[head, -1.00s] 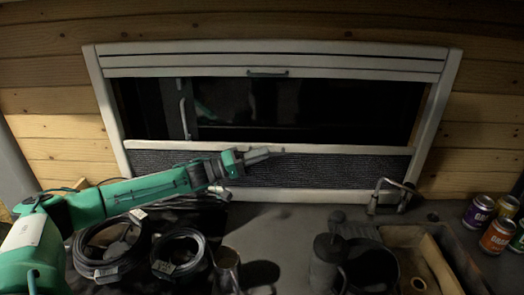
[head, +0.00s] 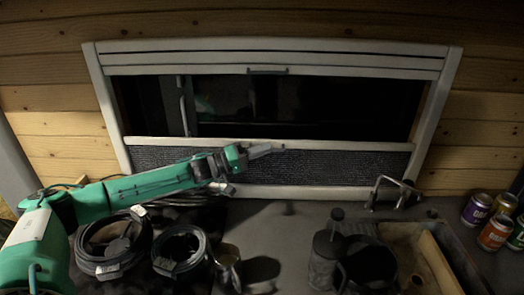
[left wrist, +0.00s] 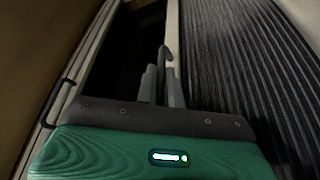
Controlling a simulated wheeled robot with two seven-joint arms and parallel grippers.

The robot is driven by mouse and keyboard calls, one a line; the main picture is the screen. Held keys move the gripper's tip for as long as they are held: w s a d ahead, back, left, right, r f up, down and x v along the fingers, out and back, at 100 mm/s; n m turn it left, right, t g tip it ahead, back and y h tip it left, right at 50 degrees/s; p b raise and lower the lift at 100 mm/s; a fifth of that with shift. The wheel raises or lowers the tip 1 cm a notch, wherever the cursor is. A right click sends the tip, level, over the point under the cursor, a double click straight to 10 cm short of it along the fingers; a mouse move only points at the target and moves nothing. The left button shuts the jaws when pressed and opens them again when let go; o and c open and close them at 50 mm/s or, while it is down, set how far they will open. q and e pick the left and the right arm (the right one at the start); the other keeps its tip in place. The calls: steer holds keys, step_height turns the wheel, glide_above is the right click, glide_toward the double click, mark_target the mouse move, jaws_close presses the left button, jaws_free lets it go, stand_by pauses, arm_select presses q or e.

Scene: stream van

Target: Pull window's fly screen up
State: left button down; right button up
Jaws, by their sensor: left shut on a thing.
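The window's white frame (head: 439,100) is set in the wood wall. The fly screen (head: 345,162) is dark and pleated and fills the lower part of the opening, with a pale bar (head: 350,145) along its top edge. Dark glass shows above the bar. My left gripper (head: 265,150) reaches in from the left to the middle of this bar. In the left wrist view its fingers (left wrist: 161,84) are close together on a small grey handle (left wrist: 166,53) at the bar, with the pleats to the right. The fingers hide part of the handle. My right gripper is not in view.
A white upper blind (head: 350,62) with a dark handle (head: 268,70) spans the window's top. Below on the counter (head: 285,225) are coiled cables (head: 110,245), a dark pot (head: 368,265), a sink (head: 405,240) with a tap (head: 390,190), and cans (head: 496,232) at right.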

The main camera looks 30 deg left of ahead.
arm_select(q)
step_height(320, 180, up, 20)
steer(key=p, duration=1.7)
steer(key=shift+f, duration=0.15)
steer(key=c, duration=1.8)
jaws_free()
steer(key=b+v, duration=0.7)
steer(key=v, duration=0.6)
steer(key=shift+s+a+f, duration=0.15)
steer(key=shift+s+a, duration=0.1)
steer(key=shift+a, duration=0.05)
